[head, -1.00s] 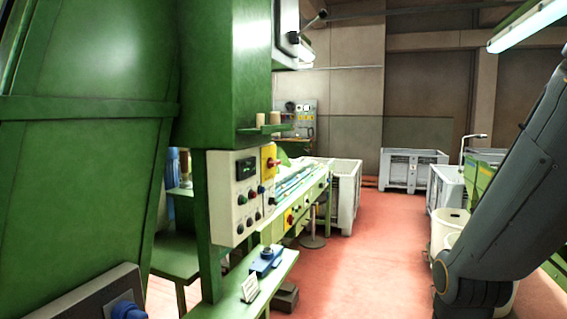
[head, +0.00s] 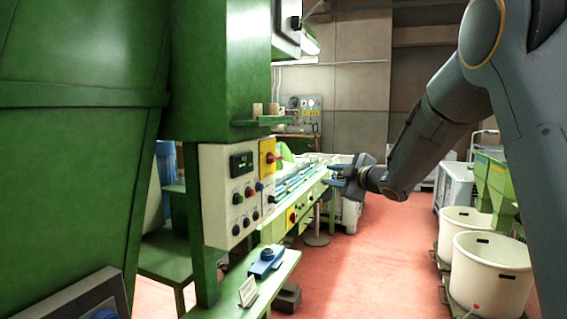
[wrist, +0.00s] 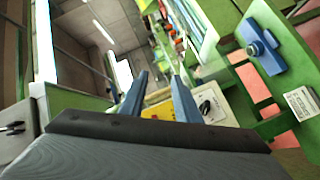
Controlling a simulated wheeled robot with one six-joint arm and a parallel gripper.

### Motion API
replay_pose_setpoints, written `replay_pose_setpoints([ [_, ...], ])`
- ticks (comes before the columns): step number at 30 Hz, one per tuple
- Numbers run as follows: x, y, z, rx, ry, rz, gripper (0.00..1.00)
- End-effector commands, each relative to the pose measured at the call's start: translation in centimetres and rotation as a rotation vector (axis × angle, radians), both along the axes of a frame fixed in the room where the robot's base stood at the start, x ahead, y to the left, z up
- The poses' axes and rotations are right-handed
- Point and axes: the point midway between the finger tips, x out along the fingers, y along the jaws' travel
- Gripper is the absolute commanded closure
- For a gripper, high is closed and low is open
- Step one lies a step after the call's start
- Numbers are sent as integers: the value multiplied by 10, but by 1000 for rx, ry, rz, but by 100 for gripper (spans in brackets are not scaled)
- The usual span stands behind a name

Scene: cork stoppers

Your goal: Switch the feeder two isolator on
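A yellow plate with a red rotary handle (head: 269,157) sits at the upper right of a pale control panel (head: 222,200) on the green machine. A second red-and-yellow switch (head: 293,218) is lower, on the side of the green bench. I cannot read which one is marked feeder two. My gripper (head: 335,176) is to the right of both, pointing left, with its blue fingers apart and nothing between them. The wrist view also shows the open fingers (wrist: 160,76). Beyond them are a yellow patch (wrist: 157,110), partly hidden, and a dark knob (wrist: 207,106) on a pale box.
A green shelf bears a blue device (head: 266,261) and a small white label card (head: 248,291). White tubs (head: 492,270) stand at the right. The red floor between is clear.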

Motion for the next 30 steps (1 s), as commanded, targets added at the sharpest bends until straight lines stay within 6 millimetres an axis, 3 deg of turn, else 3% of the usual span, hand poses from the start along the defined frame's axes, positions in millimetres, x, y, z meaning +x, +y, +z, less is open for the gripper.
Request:
replay_pose_setpoints([
  [2, 10, 26, 23, -66, -152, 182, 70],
  [6, -1, 60, 45, -157, -353, 459, 70],
  [12, -23, 77, 50, -218, -487, 682, 70],
  [17, -26, 88, 50, -227, -507, 724, 70],
  [30, -5, 145, 51, -228, -505, 721, 70],
])
